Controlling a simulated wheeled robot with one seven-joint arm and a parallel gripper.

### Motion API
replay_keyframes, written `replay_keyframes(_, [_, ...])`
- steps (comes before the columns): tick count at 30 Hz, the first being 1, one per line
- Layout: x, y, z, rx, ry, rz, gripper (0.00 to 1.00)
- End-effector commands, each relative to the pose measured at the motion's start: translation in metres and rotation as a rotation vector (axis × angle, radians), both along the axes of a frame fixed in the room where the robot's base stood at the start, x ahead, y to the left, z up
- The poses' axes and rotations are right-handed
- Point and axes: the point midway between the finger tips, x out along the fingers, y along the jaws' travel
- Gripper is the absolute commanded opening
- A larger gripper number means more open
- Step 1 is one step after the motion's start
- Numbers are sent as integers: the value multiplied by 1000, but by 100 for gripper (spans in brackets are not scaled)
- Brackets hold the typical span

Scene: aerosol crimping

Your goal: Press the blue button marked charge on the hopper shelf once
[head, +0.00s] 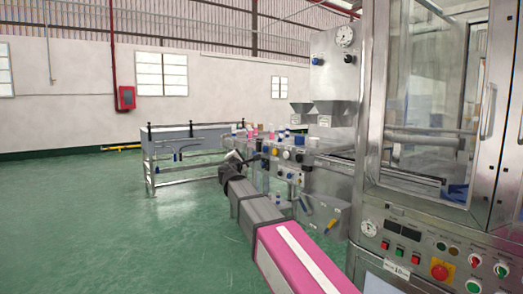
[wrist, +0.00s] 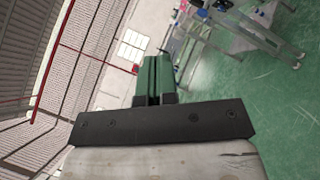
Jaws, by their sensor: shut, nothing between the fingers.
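My gripper (head: 236,157) is at the far end of my outstretched arm in the head view, small and left of the steel filling bench (head: 318,180). In the wrist view its two green fingers (wrist: 152,80) are together with nothing between them. Two steel hoppers (head: 329,107) stand at the back of the bench under an upright panel. A row of small coloured knobs and buttons (head: 286,154) runs along the bench front, right of my gripper. The charge marking is too small to read, so I cannot tell which one is the blue button.
A large glazed machine cabinet (head: 430,100) with a control panel (head: 438,258) stands close on the right. Small bottles (head: 255,131) stand on the bench. A steel conveyor table (head: 182,140) is behind on the left. The green floor (head: 110,220) on the left is clear.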

Motion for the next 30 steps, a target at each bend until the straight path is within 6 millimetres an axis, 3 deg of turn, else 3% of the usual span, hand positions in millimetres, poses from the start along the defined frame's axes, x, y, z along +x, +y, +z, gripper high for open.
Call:
replay_keyframes(17, [2,3,7,-21,-12,7,0])
replay_keyframes(30, [30,-39,7,-21,-10,5,0])
